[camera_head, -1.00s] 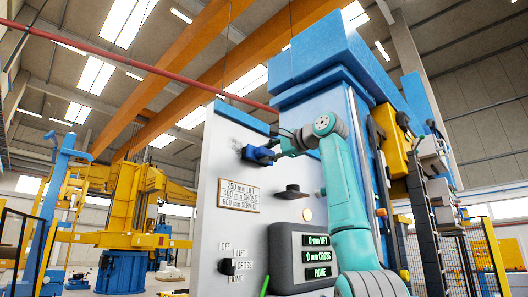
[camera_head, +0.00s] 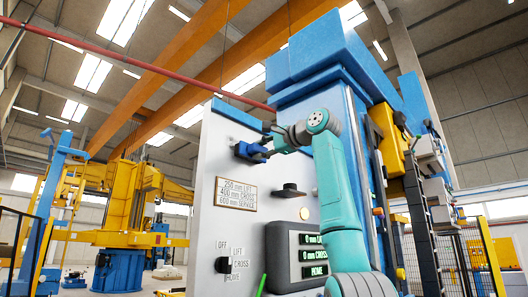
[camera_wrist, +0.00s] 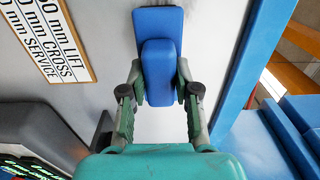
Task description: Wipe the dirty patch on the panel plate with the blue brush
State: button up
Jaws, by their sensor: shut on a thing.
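The blue brush (camera_head: 250,150) is at the upper part of the light grey panel in the head view. In the wrist view the brush (camera_wrist: 158,72) shows as a raised blue handle over a wider blue block. My gripper (camera_head: 268,147) is shut on the handle, with one finger on each side in the wrist view. The panel plate (camera_head: 236,194), with its printed lines, is below and left of the brush. The plate also shows in the wrist view (camera_wrist: 50,38), turned sideways at upper left. I cannot make out a dirty patch on it. Whether the brush touches the panel is unclear.
A dark bracket (camera_head: 289,190) sticks out of the panel, right of the plate. A grey display box (camera_head: 293,256) stands out below it. A selector knob (camera_head: 224,265) is at lower left. Blue edging (camera_wrist: 250,75) borders the panel in the wrist view.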

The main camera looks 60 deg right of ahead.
aim_at(268, 149)
jog(key=shift+w+a, duration=0.25)
jog(key=shift+a, duration=0.5)
jog(key=shift+w+a, duration=0.2)
jog(key=shift+a, duration=0.6)
jog(key=shift+w+a, duration=0.25)
jog(key=shift+a, duration=0.5)
jog(key=shift+w+a+r, duration=0.2)
jog(key=shift+a, duration=0.7)
jog(key=shift+w+a+r, duration=0.15)
jog(key=shift+w+a, duration=0.1)
jog(key=shift+a, duration=0.65)
jog(key=shift+w+a+r, duration=0.2)
jog(key=shift+a, duration=0.7)
jog(key=shift+s+d, duration=0.15)
jog(key=shift+d, duration=0.8)
jog(key=shift+s+d, duration=0.15)
jog(key=shift+d, duration=0.75)
grip_shut()
jog(key=shift+s+d, duration=0.45)
jog(key=shift+d, duration=1.15)
jog(key=shift+s+d, duration=0.5)
jog(key=shift+d, duration=1.15)
jog(key=shift+s+d, duration=0.45)
jog(key=shift+d, duration=1.15)
jog(key=w+a, duration=0.3)
jog(key=a, duration=1)
jog(key=shift+w+a, duration=0.15)
jog(key=shift+w, duration=0.15)
